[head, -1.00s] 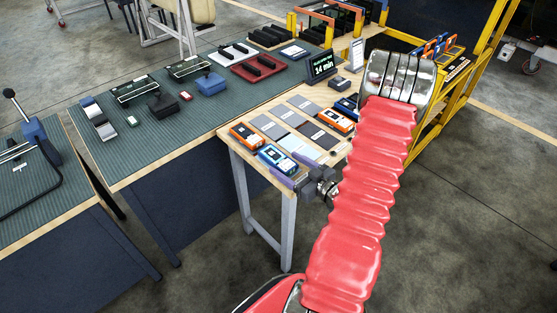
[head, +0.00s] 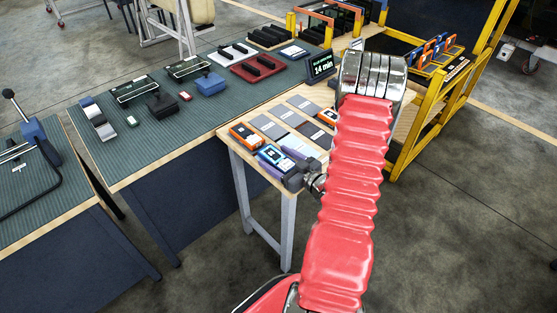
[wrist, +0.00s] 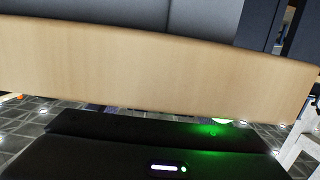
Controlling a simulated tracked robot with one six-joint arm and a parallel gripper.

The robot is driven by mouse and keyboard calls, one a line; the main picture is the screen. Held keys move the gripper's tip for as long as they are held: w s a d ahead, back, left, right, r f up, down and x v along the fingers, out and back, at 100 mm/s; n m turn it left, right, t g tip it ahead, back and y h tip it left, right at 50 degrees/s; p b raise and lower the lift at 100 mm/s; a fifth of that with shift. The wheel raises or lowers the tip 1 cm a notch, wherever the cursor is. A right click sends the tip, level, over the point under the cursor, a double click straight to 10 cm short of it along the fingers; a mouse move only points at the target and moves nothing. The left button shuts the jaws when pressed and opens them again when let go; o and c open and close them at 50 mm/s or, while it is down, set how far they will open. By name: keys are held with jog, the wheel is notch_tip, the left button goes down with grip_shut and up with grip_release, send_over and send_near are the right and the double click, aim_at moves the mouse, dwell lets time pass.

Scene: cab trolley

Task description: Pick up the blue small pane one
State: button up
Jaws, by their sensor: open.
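A blue handheld device with a small light screen (head: 274,157) lies on the wooden trolley top, near its front left corner. My gripper (head: 271,157) is open, its two purple-grey fingers apart at the trolley's front edge and pointing toward the device. One finger overlaps the device's near side in the head view; I cannot tell whether they touch. The wrist view shows the pale wooden trolley edge (wrist: 160,72) close ahead; the device and the fingers cannot be made out there.
An orange device (head: 245,136) lies just behind the blue one, another (head: 327,117) beside my arm. Several grey plates (head: 284,116) lie in rows. My red arm hides the trolley's right part. A green-topped bench (head: 215,112) stands left, a yellow frame (head: 432,110) right.

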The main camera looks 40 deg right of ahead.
jog(key=shift+c, duration=0.4)
jog(key=c, duration=1.2)
